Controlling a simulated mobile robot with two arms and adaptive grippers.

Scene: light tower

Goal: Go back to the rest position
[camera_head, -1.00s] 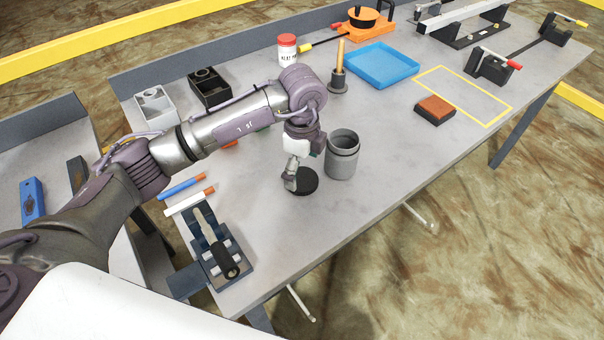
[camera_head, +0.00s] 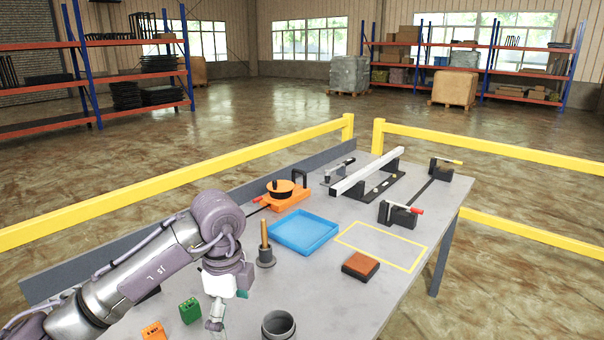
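My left arm comes in from the left over the workbench (camera_head: 345,290). My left gripper (camera_head: 215,322) points down above the bench, left of a grey open-topped cylinder (camera_head: 278,324) and apart from it. Its fingers are small and seen nearly edge-on, so I cannot tell whether they are open or shut. A green block (camera_head: 190,310) and an orange block (camera_head: 153,331) are on the bench left of the gripper. My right gripper is out of view.
A blue tray (camera_head: 303,232), an orange device (camera_head: 285,194), a peg stand (camera_head: 266,256), a black-and-orange block (camera_head: 360,266) and clamps (camera_head: 400,214) stand on the bench. A yellow outlined area (camera_head: 382,243) is bare. Yellow rails (camera_head: 490,150) run behind.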

